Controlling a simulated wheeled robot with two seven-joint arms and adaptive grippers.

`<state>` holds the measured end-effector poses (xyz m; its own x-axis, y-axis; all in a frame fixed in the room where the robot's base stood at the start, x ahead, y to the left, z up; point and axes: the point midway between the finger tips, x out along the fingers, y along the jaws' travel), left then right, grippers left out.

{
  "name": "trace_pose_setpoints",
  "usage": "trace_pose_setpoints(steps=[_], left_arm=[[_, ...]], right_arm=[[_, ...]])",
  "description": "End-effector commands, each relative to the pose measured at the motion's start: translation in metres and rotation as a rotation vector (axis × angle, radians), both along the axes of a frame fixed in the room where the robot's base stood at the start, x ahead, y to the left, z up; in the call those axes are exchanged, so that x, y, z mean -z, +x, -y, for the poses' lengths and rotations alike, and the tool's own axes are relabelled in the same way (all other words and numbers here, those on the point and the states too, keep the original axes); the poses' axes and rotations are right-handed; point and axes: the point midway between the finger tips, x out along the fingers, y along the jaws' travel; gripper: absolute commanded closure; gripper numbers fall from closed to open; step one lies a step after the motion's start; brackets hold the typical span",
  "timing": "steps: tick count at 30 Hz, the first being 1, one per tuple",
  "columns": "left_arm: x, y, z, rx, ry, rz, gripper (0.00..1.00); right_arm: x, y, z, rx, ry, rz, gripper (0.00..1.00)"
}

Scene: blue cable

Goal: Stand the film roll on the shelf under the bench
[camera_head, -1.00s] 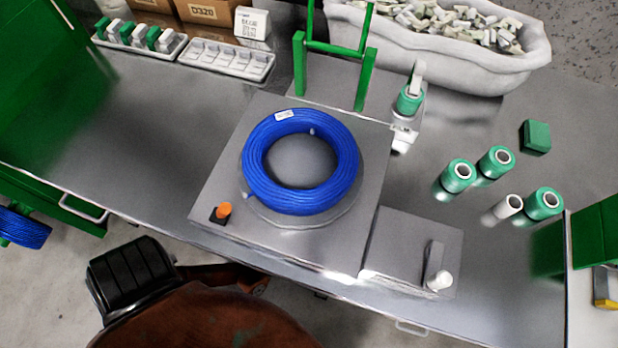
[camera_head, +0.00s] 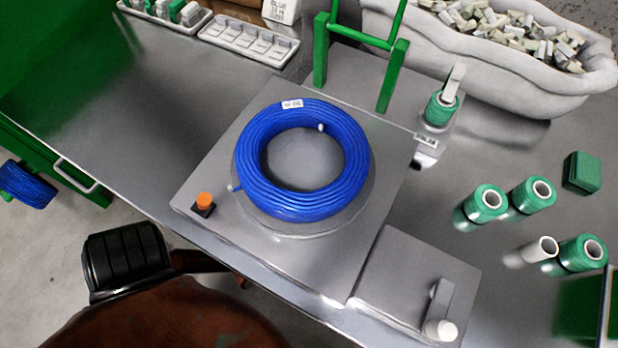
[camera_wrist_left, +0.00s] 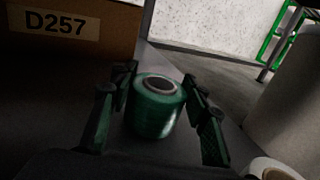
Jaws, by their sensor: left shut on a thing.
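In the left wrist view a green film roll (camera_wrist_left: 157,108) stands upright between the two dark fingers of my left gripper (camera_wrist_left: 155,112), which is shut on it. The roll's pale core ring faces up. My left gripper does not show in the head view, and my right gripper shows in neither view. The bench (camera_head: 105,135) fills the head view, with green rolls (camera_head: 484,203) standing on its right side. The shelf under the bench cannot be made out for certain.
A cardboard box marked D257 (camera_wrist_left: 55,45) is close on the left in the wrist view. A white roll (camera_wrist_left: 272,170) and a large pale cylinder (camera_wrist_left: 290,115) are at right. On the bench, a blue cable coil (camera_head: 302,160) lies on a round plate.

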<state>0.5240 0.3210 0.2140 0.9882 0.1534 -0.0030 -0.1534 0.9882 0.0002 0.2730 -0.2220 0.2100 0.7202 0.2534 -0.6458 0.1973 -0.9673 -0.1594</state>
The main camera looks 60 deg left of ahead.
Motion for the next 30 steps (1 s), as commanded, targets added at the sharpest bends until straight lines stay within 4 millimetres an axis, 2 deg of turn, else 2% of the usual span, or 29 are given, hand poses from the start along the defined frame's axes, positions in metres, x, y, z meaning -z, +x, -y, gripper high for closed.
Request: trace_pose_setpoints(steps=[9,10,17,30], left_arm=[[0.0008,0.0008,0.0,0.0,0.0,0.003,0.86],[0.0016,0.0005,-0.0001,0.0,0.0,0.002,0.56],[0.0015,0.0004,0.0,0.0,0.0,0.001,0.41],[-0.001,-0.0008,0.0006,0.001,0.0,0.0,0.4]], right_arm=[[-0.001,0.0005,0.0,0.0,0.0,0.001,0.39],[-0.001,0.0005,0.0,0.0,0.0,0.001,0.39],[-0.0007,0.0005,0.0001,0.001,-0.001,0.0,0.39],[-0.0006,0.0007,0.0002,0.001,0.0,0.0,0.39]])
